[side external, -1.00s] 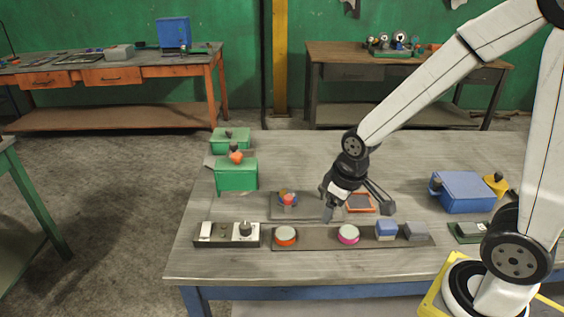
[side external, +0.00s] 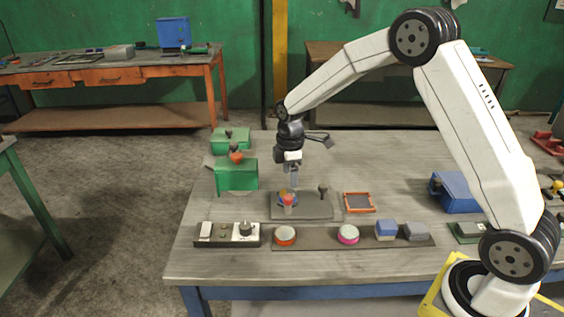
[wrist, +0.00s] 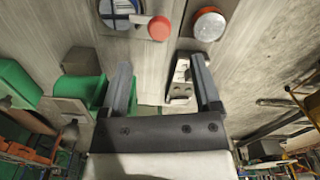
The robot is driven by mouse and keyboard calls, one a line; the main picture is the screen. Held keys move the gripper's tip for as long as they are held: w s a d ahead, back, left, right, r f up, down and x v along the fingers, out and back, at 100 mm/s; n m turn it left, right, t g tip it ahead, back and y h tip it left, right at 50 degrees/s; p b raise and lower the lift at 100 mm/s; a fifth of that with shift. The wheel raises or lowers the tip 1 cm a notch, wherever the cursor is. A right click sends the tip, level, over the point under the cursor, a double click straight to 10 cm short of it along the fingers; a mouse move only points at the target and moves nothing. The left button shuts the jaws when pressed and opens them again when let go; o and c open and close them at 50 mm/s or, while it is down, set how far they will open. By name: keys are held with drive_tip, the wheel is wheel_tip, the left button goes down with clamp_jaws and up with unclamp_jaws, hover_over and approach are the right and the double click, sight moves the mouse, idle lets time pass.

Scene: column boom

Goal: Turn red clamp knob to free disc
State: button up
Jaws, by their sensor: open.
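The red clamp knob (side external: 289,201) sits on a grey base plate (side external: 312,212) near the middle of the bench. My gripper (side external: 293,185) points down just above the knob and disc in the side view. In the wrist view its two fingers (wrist: 160,65) are spread with nothing between them. I cannot tell whether a finger touches the knob.
A dark-topped post (side external: 323,190) stands on the same plate to the right. Green boxes (side external: 236,175) stand to the left. A switch panel (side external: 226,235) and a strip with buttons (side external: 316,241) lie in front. An orange-framed tray (side external: 359,203) is at right.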

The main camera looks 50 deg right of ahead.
sight(289, 197)
drive_tip(key=shift+w+f, duration=0.1)
drive_tip(key=shift+f, duration=3.85)
clamp_jaws()
